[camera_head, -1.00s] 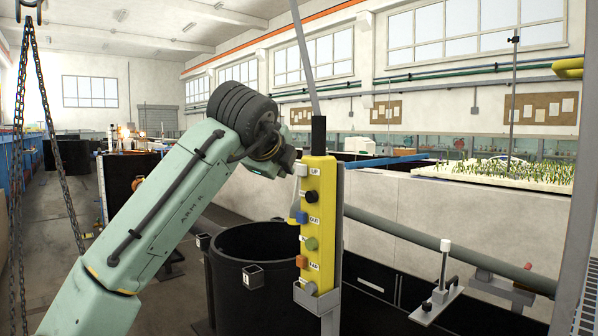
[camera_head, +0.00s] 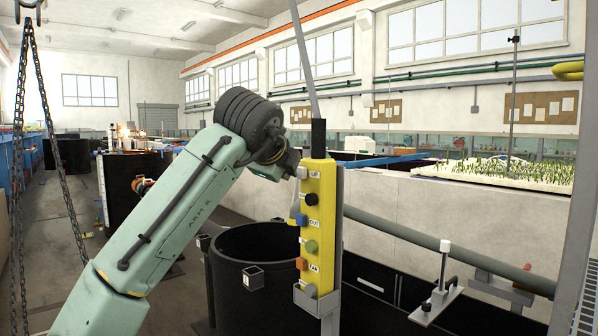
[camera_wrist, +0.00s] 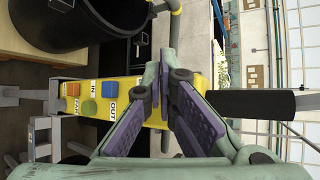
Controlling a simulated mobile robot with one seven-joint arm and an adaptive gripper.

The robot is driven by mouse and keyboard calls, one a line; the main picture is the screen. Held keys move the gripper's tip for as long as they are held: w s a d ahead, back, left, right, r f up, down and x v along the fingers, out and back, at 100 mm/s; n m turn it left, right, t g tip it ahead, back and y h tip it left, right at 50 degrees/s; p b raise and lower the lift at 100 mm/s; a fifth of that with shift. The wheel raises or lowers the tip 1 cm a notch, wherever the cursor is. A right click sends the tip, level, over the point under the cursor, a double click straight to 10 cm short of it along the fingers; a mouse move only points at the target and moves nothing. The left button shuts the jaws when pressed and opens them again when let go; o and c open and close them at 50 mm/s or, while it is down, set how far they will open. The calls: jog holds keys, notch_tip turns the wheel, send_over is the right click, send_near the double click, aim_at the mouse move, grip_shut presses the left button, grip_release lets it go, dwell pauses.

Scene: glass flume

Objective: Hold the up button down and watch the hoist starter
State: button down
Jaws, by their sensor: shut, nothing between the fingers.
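The yellow pendant (camera_head: 319,245) hangs upright in the middle of the head view, with a column of coloured buttons and labels. The up button (camera_head: 302,172) is the pale one at its top, beside the UP label. My gripper (camera_wrist: 165,76) is shut and empty; its two purple-padded fingers meet over the upper part of the pendant (camera_wrist: 155,118) in the wrist view. They hide the up button there, so I cannot tell whether they touch or press it. The blue OUT button (camera_wrist: 109,89) shows beside the fingers. I cannot make out the hoist starter in either view.
A black round tank (camera_head: 255,245) stands behind the pendant. A chain (camera_head: 60,150) hangs at the left. A pipe (camera_head: 430,240) runs along the pale wall at right, with a small lever stand (camera_head: 438,290) in front. Open floor shows at left.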

jog(key=shift+w+d+p, duration=0.4)
jog(key=shift+d+p, duration=0.05)
jog(key=shift+d, duration=0.1)
dwell(2.2)
dwell(2.6)
jog(key=shift+s+a, duration=0.65)
jog(key=shift+a, duration=0.25)
jog(key=shift+s+a, duration=0.75)
jog(key=shift+a, duration=0.3)
jog(key=shift+s+a, duration=0.7)
jog(key=shift+a, duration=0.3)
